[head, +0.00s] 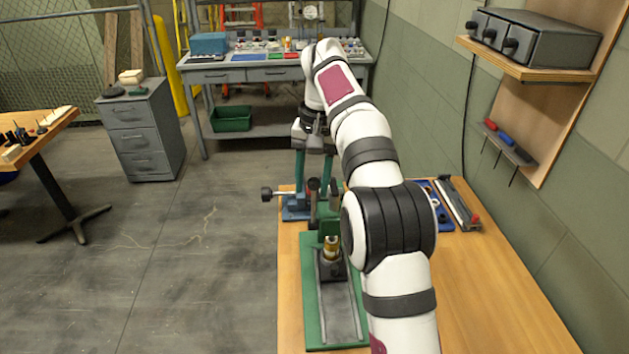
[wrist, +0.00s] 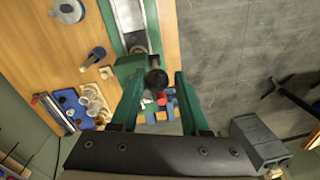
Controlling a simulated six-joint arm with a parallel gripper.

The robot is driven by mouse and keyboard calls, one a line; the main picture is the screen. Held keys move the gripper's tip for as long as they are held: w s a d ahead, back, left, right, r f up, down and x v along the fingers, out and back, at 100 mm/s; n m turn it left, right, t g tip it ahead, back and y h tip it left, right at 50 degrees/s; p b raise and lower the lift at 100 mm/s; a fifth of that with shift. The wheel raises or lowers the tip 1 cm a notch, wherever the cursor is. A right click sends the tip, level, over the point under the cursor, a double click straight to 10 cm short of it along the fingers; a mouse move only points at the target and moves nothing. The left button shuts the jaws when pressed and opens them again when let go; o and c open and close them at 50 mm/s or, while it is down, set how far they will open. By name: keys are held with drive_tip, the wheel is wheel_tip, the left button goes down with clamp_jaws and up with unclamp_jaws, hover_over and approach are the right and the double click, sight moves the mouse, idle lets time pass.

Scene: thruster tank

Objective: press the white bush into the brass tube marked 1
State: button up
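My gripper (head: 313,180) points down over the green press (head: 330,226) in the head view. In the wrist view my gripper (wrist: 158,82) is open, its two green fingers apart. A dark round knob (wrist: 156,78) shows between the fingertips; I cannot tell whether they touch it. A brass tube (head: 331,250) stands upright in a dark block on the press's green base (head: 312,310). Its mark is too small to read. I cannot make out the white bush for certain; the top of the brass piece is too small to tell.
A blue tray (head: 444,218) and a long grey fixture with a red end (head: 459,203) lie at the right on the wooden table (head: 490,290). A blue device with a dark side knob (head: 267,194) stands behind the press. The table's right front is clear.

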drive_tip(key=o, duration=0.3)
drive_tip(key=shift+o, duration=0.2)
drive_tip(key=shift+d, duration=0.1)
drive_tip(key=shift+r, duration=0.3)
wheel_tip(320, 180, up, 3)
drive_tip(key=shift+r, duration=0.15)
drive_tip(key=s+d+r, duration=0.4)
drive_tip(key=d+r, duration=0.3)
drive_tip(key=d, duration=0.3)
drive_tip(key=shift+s+d, duration=0.3)
drive_tip(key=shift+s, duration=0.1)
